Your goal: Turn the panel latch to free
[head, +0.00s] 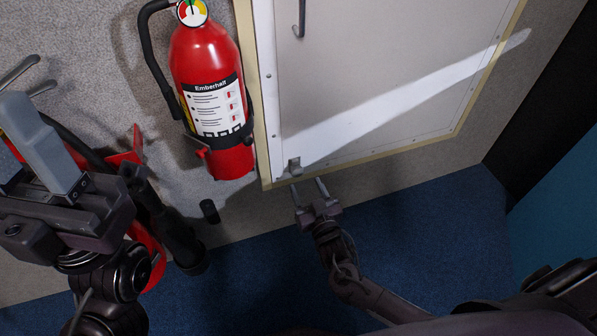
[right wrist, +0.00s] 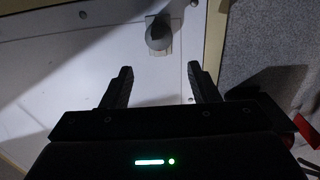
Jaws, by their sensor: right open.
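The panel latch (head: 294,166) is a small grey knob at the lower left corner of the white panel (head: 390,90). In the right wrist view the latch (right wrist: 158,32) shows as a rounded grey knob on a pale plate, beyond the fingertips. My right gripper (head: 309,188) is open, just below the latch and apart from it. Its two fingers show in the wrist view (right wrist: 160,78) with nothing between them. My left gripper (head: 35,120) is at the left of the head view; its fingers look spread, with nothing seen between them.
A red fire extinguisher (head: 208,75) hangs on the wall left of the panel. A second red item, partly hidden, stands behind my left arm. A hook-like handle (head: 300,20) is higher on the panel.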

